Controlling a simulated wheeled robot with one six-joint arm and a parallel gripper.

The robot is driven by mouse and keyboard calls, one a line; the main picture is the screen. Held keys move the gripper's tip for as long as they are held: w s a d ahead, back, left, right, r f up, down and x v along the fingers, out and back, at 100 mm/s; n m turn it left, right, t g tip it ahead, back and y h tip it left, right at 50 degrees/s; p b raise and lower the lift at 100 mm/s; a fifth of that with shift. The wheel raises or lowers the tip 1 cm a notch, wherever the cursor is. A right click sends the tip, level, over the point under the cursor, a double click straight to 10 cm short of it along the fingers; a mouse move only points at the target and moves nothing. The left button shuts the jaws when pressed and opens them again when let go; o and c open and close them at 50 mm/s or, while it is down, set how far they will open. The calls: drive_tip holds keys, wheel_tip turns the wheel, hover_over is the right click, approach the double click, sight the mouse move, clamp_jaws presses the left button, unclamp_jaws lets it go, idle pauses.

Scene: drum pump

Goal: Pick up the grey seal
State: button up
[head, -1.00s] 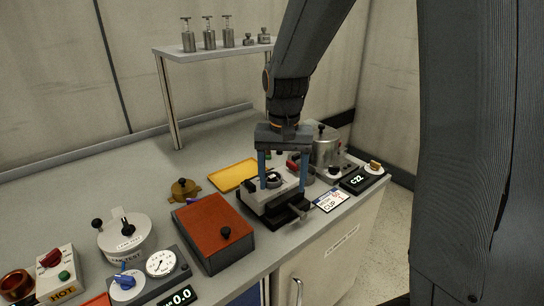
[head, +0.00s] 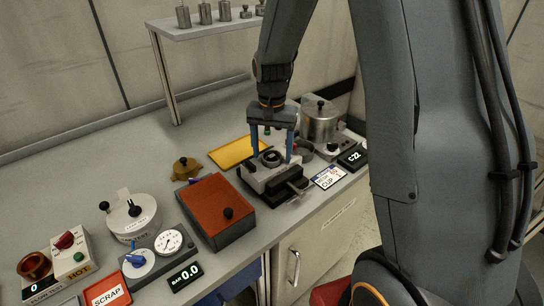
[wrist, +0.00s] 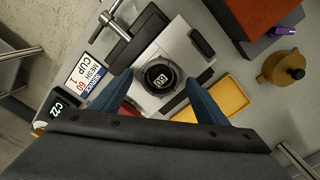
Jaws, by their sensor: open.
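A dark grey ring (head: 270,157), which looks like the grey seal, sits on top of a pale metal clamp fixture (head: 254,177) on the bench.
A red-topped box (head: 215,203) stands left of the fixture, and a yellow tray (head: 233,152) lies behind it. A steel pot (head: 319,122) stands behind right. A CUP card (head: 329,177) and a C22 display (head: 352,157) lie near the front edge. A brass pot (head: 186,168) is farther left.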

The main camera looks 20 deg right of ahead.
drive_tip(key=shift+f, duration=0.25)
drive_tip(key=c, duration=1.1)
drive_tip(key=shift+r, duration=0.1)
drive_tip(key=shift+r, duration=6.45)
